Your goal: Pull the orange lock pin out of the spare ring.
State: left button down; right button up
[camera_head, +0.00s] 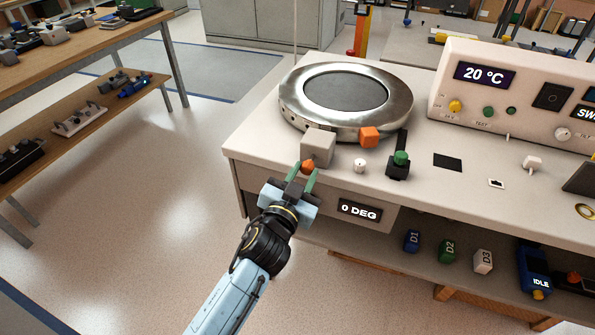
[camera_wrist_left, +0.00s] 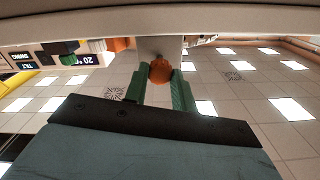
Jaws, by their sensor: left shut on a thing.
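A large silver ring (camera_head: 345,113) lies flat on the white bench, with a grey block (camera_head: 318,147) at its front edge. The orange lock pin (camera_head: 308,166) shows as a rounded orange knob at the front of that block. My left gripper (camera_head: 302,176) is shut on the knob with its green fingers. In the left wrist view the knob (camera_wrist_left: 160,70) sits between the fingertips (camera_wrist_left: 160,84), against the pale block. The pin's shaft is hidden, so I cannot tell how deep it sits. My right gripper is not in view.
An orange block (camera_head: 370,137) sits on the ring's front rim. A green-topped black fixture (camera_head: 399,165) and a small white knob (camera_head: 360,165) stand right of my gripper. A control panel (camera_head: 515,95) stands at the back right. Floor is clear left of the bench.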

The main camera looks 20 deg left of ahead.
pick_arm(q)
jog(key=shift+s+f, duration=0.1)
jog(key=shift+f, duration=0.05)
jog(key=c, duration=1.1)
grip_release()
jog(key=shift+s, duration=0.1)
jog(key=shift+c, duration=0.2)
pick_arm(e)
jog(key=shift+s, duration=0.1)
pick_arm(q)
jog(key=shift+s, duration=0.3)
jog(key=s+a+p, duration=0.1)
jog(key=s, duration=1.1)
jog(key=shift+s+a, duration=0.3)
jog(key=shift+s, duration=0.05)
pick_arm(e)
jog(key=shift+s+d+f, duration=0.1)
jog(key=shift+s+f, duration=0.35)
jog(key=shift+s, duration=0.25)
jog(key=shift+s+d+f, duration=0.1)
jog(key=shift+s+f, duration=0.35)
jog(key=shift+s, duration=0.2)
